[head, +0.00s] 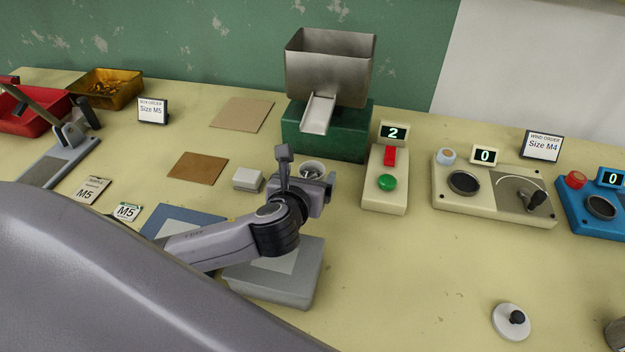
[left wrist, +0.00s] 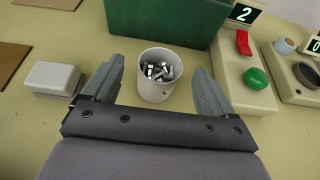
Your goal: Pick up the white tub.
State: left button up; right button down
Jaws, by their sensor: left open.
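The white tub (left wrist: 155,91) stands upright on the table between the open fingers of my left gripper (left wrist: 155,95) in the left wrist view. It holds several small metal pieces. The fingers are on either side of it, with a visible gap on each side. In the head view the tub (head: 312,169) is partly hidden behind my left gripper (head: 318,183), and only its rim and upper part show. My right gripper is not in view.
A green machine (head: 325,140) with a metal hopper (head: 330,75) and chute stands just behind the tub. A control box (head: 386,190) with a green button is to the right. A small whitish box (head: 247,179) is to the left. A grey box (head: 300,280) stands in front.

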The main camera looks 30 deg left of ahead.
aim_at(314, 164)
pick_arm(q)
jog(key=shift+x, duration=1.9)
jog(key=c, duration=1.3)
jog(key=shift+r, duration=0.15)
